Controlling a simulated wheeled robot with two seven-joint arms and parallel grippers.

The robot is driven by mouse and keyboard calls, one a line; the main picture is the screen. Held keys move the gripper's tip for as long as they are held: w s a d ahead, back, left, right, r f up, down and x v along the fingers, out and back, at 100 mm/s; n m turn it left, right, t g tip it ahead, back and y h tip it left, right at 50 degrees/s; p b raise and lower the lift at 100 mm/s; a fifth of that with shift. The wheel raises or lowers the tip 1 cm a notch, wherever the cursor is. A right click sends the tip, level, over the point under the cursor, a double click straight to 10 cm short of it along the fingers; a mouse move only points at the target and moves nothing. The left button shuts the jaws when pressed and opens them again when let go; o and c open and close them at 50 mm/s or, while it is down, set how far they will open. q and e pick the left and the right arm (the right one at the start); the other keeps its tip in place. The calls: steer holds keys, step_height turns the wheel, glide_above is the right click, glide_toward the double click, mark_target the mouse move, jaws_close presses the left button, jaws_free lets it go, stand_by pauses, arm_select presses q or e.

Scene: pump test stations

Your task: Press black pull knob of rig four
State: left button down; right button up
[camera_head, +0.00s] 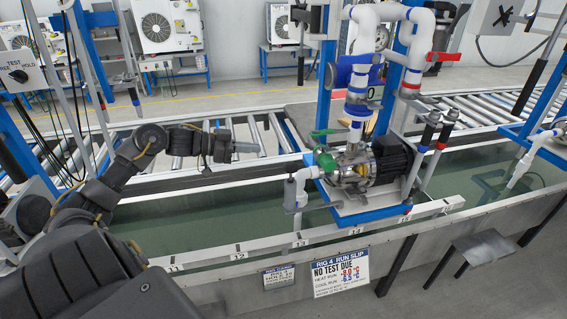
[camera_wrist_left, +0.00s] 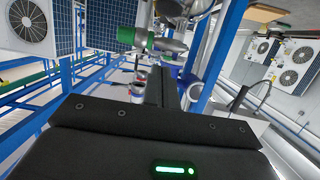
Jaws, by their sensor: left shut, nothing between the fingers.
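Rig four stands in the middle of the head view, with its pump (camera_head: 355,172), black motor (camera_head: 391,160) and white pipes (camera_head: 420,45) on a blue base over the water trough. A "RIG 4 RUN SLIP" sign (camera_head: 340,272) hangs on the trough front below it. I cannot make out the black pull knob with certainty in either view. My left gripper (camera_head: 256,148) is shut and empty, left of the pump and apart from it, pointing right. In the left wrist view its fingers (camera_wrist_left: 168,86) are together, with blurred rig pipes and a green fitting (camera_wrist_left: 165,44) beyond.
A green-handled valve (camera_head: 325,133) and a white elbow pipe (camera_head: 300,185) are on the rig's near left side. A roller conveyor (camera_head: 270,135) runs behind the trough. A numbered metal rail (camera_head: 270,246) runs along its front. A grey stool (camera_head: 485,247) stands at the right.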

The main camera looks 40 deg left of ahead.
arm_select(q)
steer(key=shift+w, duration=0.1)
steer(key=p, duration=0.3)
glide_above(291, 167)
steer(key=s+a, duration=0.1)
steer(key=a, duration=0.1)
steer(key=f, duration=0.2)
step_height(291, 167, down, 4)
steer(key=shift+s+f+p, duration=0.1)
steer(key=shift+f+p, duration=0.15)
steer(key=shift+p, duration=0.4)
step_height(291, 167, down, 4)
steer(key=shift+s+f+b, duration=0.1)
steer(key=shift+b, duration=0.95)
